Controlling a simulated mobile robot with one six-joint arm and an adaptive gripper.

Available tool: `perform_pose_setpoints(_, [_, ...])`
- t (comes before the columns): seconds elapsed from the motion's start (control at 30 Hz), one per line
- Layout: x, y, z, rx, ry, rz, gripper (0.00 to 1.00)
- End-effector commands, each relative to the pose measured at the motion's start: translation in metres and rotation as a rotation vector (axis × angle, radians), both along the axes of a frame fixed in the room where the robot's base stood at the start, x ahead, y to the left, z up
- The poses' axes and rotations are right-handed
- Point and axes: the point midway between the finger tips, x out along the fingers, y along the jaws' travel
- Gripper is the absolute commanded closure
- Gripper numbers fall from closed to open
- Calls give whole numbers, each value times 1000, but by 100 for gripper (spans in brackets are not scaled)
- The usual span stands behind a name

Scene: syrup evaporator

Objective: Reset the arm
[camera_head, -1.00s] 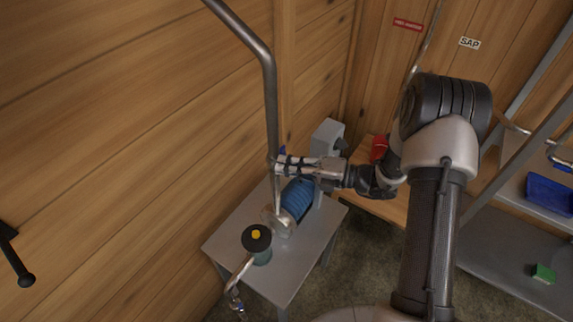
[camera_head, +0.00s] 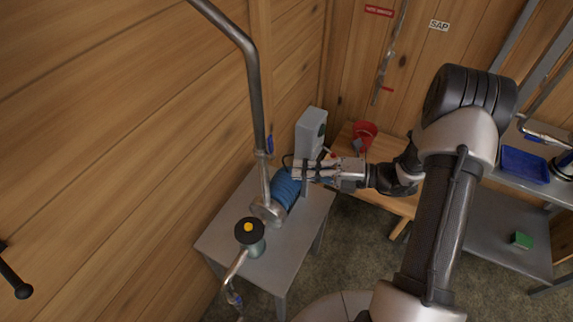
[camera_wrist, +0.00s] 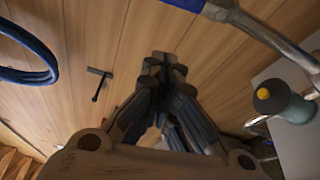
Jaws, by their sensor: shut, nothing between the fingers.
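My gripper (camera_head: 299,171) is shut and empty in the head view, with the arm reaching left from the right side. It is over the grey table, in front of the grey box and near the blue coil (camera_head: 287,190). In the wrist view, the fingertips (camera_wrist: 163,66) are together with nothing between them, and wooden wall boards fill the background.
The grey table (camera_head: 300,245) bears a pump-like unit with a black cap and yellow button (camera_head: 249,229). A metal pipe (camera_head: 258,120) rises beside it, close to my gripper. A grey box (camera_head: 310,134), red bucket (camera_head: 364,135), blue tray (camera_head: 525,165) and green block (camera_head: 522,240) stand farther right.

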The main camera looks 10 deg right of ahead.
Motion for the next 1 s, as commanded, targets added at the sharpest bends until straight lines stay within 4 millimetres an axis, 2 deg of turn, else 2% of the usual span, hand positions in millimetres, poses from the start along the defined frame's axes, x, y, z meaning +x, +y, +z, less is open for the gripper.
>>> perform_pose_setpoints(0.27, [-2, -5, 0, -2, -1, 1, 100])
perform_pose_setpoints(0.37, [-5, 0, 3, -31, -34, 29, 100])
perform_pose_setpoints(0.47, [-16, 13, 9, -119, -135, 115, 100])
perform_pose_setpoints(0.57, [-38, 31, 17, -256, -309, 258, 100])
perform_pose_setpoints(0.7, [-78, 51, 23, -459, -602, 505, 100])
perform_pose_setpoints(0.83, [-115, 59, 21, -625, -884, 745, 100])
perform_pose_setpoints(1.0, [-159, 55, 13, -808, -1260, 1078, 100])
